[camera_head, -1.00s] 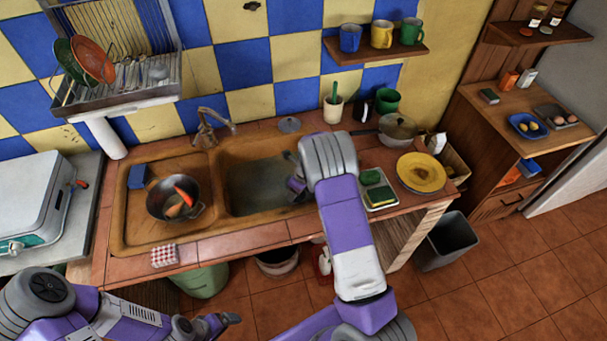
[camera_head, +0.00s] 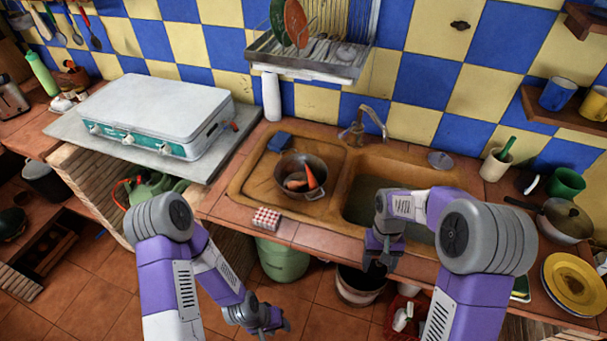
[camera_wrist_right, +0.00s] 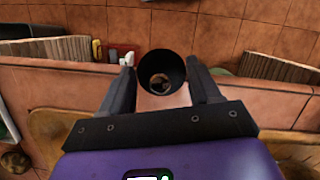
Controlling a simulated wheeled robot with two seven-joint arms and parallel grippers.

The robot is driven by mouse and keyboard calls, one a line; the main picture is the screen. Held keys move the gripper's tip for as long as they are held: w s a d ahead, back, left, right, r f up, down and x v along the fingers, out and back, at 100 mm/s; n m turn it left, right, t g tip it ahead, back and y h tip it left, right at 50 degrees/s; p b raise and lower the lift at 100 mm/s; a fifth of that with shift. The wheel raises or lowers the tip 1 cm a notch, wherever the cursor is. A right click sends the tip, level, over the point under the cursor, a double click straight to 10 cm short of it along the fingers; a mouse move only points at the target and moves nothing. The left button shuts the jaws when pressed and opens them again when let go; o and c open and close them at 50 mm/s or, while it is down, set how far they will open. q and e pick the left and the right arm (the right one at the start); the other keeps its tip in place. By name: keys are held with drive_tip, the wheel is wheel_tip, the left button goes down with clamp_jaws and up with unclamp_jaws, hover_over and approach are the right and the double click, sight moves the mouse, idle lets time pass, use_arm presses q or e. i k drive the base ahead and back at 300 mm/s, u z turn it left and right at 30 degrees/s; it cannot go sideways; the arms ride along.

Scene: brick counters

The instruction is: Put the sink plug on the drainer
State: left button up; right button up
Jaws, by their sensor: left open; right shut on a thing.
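My right gripper (camera_head: 381,258) is over the counter's front edge, in front of the right sink basin (camera_head: 352,214). In the right wrist view, its fingers (camera_wrist_right: 162,78) are shut on a black, round, hollow piece (camera_wrist_right: 177,66), seemingly the sink plug. In the head view this piece is barely distinguishable from the dark fingers. The wire drainer (camera_head: 262,50) hangs on the tiled wall above the left basin, holding a green plate, an orange plate and cutlery. My left gripper (camera_head: 272,326) is open and empty, low in front of the counter.
The tap (camera_head: 362,124) rises behind the basins. A grey disc (camera_head: 440,160) lies behind the right basin. A stove (camera_head: 155,112) is to the left.

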sight(255, 188)
drive_tip(key=u, duration=2.45)
drive_tip(key=i, duration=1.85)
drive_tip(key=z, duration=2.75)
